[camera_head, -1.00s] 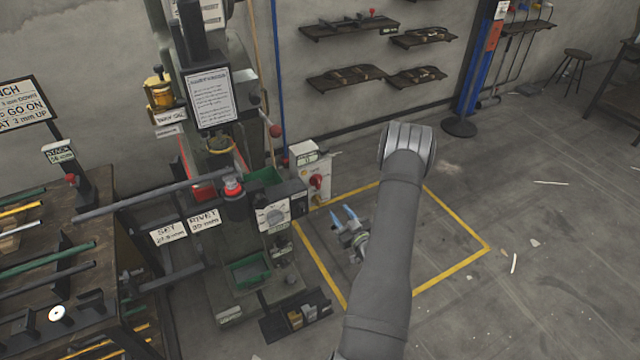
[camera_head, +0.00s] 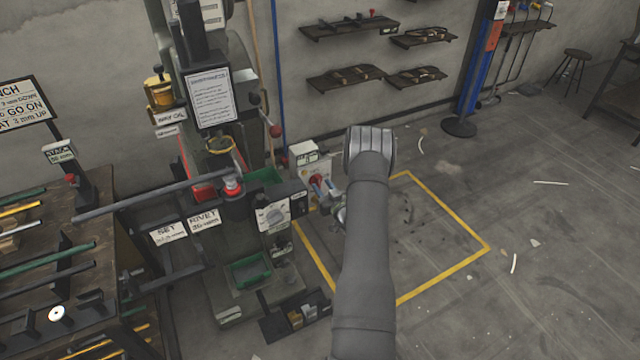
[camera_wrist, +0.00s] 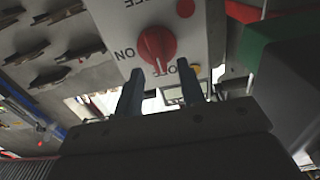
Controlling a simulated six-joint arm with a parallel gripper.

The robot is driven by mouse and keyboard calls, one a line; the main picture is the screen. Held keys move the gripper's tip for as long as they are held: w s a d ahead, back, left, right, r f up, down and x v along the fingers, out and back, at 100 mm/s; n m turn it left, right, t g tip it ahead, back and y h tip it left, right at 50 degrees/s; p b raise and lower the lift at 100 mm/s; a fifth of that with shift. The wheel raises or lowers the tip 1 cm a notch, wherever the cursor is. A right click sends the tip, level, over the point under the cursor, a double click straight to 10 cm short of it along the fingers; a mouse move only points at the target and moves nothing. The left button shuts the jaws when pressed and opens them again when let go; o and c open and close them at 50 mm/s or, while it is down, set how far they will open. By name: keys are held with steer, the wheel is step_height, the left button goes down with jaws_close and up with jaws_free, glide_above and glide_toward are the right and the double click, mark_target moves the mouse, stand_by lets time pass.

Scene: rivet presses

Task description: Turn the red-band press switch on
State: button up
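The switch is a red rotary knob (camera_wrist: 157,46) on a light grey panel (camera_wrist: 205,25), with upside-down ON lettering at its left and OFF lettering below it in the wrist view. In the head view the knob (camera_head: 316,180) shows on the box beside the press (camera_head: 226,150), partly behind my fingers. My gripper (camera_head: 324,187) is open and empty, pointing at the panel. In the wrist view its two fingertips (camera_wrist: 160,69) are apart, either side of the knob's lower end. I cannot tell whether they touch it. The knob's exact setting is unclear.
The yellow-outlined floor (camera_head: 420,235) to the right is clear.

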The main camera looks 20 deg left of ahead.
mark_target(318, 182)
steer(key=shift+x, duration=1.4)
jaws_close()
